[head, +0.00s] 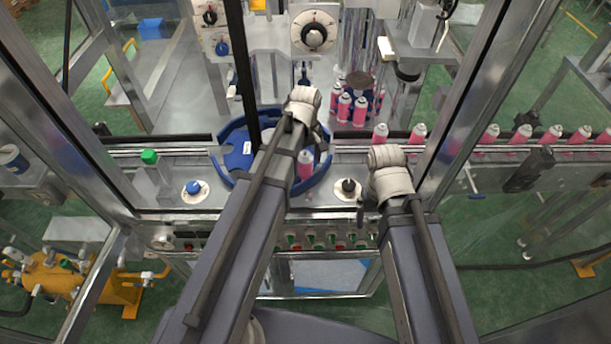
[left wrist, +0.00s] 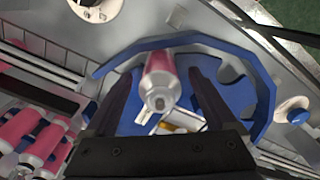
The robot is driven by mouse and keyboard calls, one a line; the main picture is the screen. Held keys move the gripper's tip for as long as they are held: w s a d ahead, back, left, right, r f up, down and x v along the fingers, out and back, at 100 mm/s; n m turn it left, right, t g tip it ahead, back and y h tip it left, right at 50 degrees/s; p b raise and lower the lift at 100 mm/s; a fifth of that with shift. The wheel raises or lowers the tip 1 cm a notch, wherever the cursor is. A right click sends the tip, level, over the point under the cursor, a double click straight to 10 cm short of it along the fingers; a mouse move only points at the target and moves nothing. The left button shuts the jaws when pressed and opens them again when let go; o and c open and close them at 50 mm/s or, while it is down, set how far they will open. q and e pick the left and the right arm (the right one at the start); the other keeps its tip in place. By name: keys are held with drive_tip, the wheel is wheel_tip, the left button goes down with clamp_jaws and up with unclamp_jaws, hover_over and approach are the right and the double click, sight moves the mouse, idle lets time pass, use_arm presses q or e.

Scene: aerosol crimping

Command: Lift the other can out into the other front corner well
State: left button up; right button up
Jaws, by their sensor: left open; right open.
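A pink can with a pale top (head: 305,163) stands at the right side of the blue starwheel and guide (head: 233,160) on the machine deck. My left gripper (head: 316,145) is above this can. In the left wrist view the can (left wrist: 160,72) lies between the two dark, spread fingers of the left gripper (left wrist: 160,82), with a gap on each side. My right gripper (head: 366,214) is at the deck's front edge, near the black knob, with no can seen in it; its fingers are mostly hidden. I cannot make out a front corner well.
Several pink cans (head: 344,108) stand behind the guide, and more stand along the conveyor (head: 520,137) at the right. A blue knob (head: 194,187) and a black knob (head: 348,186) stick up from the front deck. Metal frame posts (head: 455,90) flank the opening.

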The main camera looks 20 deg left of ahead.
use_arm(q)
clamp_jaws()
idle(0.8)
